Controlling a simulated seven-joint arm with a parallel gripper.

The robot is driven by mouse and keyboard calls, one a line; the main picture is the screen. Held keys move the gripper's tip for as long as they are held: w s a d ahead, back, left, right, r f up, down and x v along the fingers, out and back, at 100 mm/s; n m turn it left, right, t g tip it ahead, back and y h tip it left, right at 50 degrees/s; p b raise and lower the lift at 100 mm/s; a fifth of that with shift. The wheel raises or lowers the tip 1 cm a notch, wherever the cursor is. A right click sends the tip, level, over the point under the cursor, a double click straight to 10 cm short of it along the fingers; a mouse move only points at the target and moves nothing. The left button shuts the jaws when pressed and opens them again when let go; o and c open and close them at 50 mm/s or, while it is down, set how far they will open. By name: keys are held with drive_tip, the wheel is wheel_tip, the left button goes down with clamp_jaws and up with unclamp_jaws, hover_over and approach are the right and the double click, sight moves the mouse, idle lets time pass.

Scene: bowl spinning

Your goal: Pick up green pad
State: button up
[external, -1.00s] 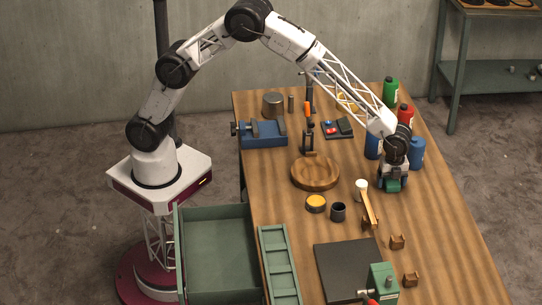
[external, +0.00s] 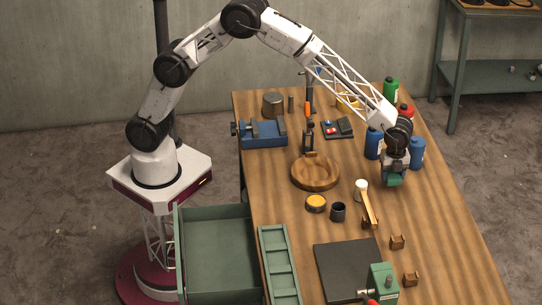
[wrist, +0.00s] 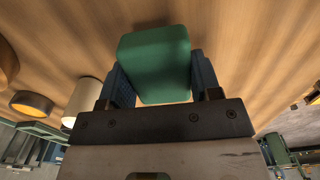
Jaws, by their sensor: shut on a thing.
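The green pad (wrist: 155,62) is a rounded green block between the two blue fingers of my gripper (wrist: 160,85) in the wrist view. My gripper is shut on it. In the external view the green pad (external: 394,180) shows at the lower end of my gripper (external: 395,172), at the right side of the wooden table. It appears to be held a little above the tabletop; the exact gap is hard to tell.
Blue bottles (external: 416,152), a red bottle (external: 405,113) and a green bottle (external: 391,90) stand close behind my gripper. A round wooden bowl (external: 315,173) sits further left. The table right of the gripper is clear.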

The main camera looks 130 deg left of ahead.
drive_tip(key=s+d, duration=0.1)
drive_tip(key=s, duration=0.4)
drive_tip(key=s+d+r, duration=0.1)
drive_tip(key=s+d, duration=0.1)
drive_tip(key=s, duration=0.3)
drive_tip(key=s+d+r, duration=0.1)
drive_tip(key=s+d, duration=0.1)
drive_tip(key=s, duration=0.3)
drive_tip(key=shift+s, duration=0.15)
